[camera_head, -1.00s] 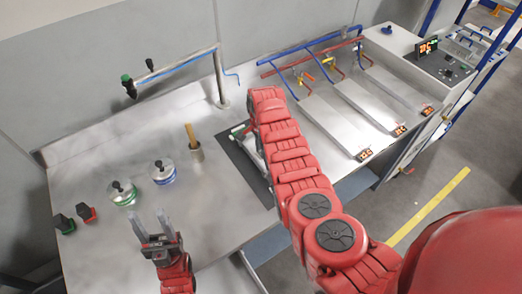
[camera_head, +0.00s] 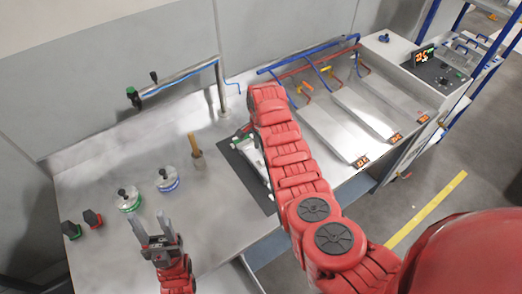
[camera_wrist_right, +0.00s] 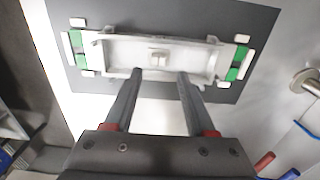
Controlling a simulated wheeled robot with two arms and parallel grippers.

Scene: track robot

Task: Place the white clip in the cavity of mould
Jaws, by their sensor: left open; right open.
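The mould (camera_wrist_right: 110,82) is a long white tray with green end blocks, lying on a dark mat (camera_wrist_right: 200,14) in the right wrist view. A small pale piece (camera_wrist_right: 158,58) sits mid-cavity; I cannot tell whether it is the white clip or part of the mould. My right gripper (camera_wrist_right: 157,76) is open, its two fingertips over the mould's near edge either side of the small piece. My left gripper (camera_head: 150,225) is open and empty over the table's near left part.
Two lidded pots, green-banded (camera_head: 128,200) and blue-banded (camera_head: 167,180), stand near my left gripper. Grey sloped chutes (camera_head: 320,128) lie to the right.

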